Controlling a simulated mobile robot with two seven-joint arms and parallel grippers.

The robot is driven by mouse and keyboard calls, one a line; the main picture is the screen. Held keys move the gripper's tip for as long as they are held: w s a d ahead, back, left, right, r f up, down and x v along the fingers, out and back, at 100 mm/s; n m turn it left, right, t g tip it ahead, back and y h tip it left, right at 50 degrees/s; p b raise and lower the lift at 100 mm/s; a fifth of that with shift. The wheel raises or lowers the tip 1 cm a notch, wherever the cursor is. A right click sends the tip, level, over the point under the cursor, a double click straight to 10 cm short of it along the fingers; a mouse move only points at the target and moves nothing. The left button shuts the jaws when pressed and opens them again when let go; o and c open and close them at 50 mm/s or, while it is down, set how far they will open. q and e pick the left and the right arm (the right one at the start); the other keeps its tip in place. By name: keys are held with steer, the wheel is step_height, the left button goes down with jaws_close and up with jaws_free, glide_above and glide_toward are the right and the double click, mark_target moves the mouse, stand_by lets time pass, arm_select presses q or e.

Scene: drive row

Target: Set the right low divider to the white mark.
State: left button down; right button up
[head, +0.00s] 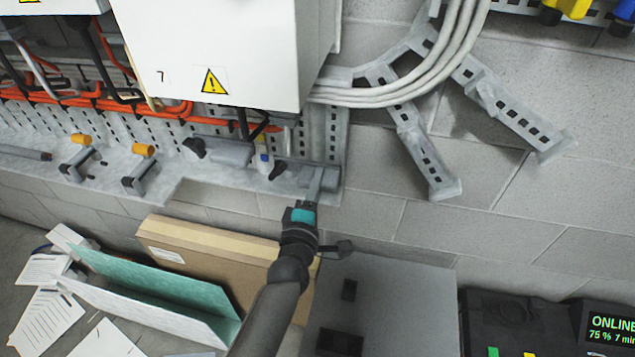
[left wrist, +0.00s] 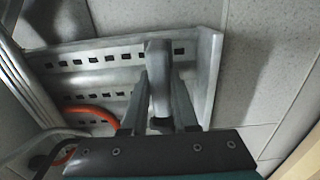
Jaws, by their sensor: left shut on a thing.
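My left gripper (head: 316,186) reaches to the right end of the grey metal tray on the wall. In the left wrist view its two fingers (left wrist: 160,76) stand on either side of a grey upright piece (left wrist: 158,52) near the tray's end wall, and they are shut on it. This looks like the right low divider; in the head view the gripper mostly hides it. I cannot make out a white mark clearly in either view. My right gripper is not in view.
A white cabinet (head: 215,50) hangs above. Below stand a cardboard box (head: 205,245) and a grey box (head: 400,295).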

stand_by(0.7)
arm_select(q)
step_height(320, 180, up, 3)
steer(key=p, duration=0.3)
steer(key=shift+r, duration=0.1)
steer(key=c, duration=0.7)
jaws_free()
steer(key=s+a, duration=0.1)
steer(key=s, duration=0.4)
steer(key=s+a+p, duration=0.1)
steer(key=s, duration=0.4)
steer(key=s+a, duration=0.1)
steer(key=s, duration=0.4)
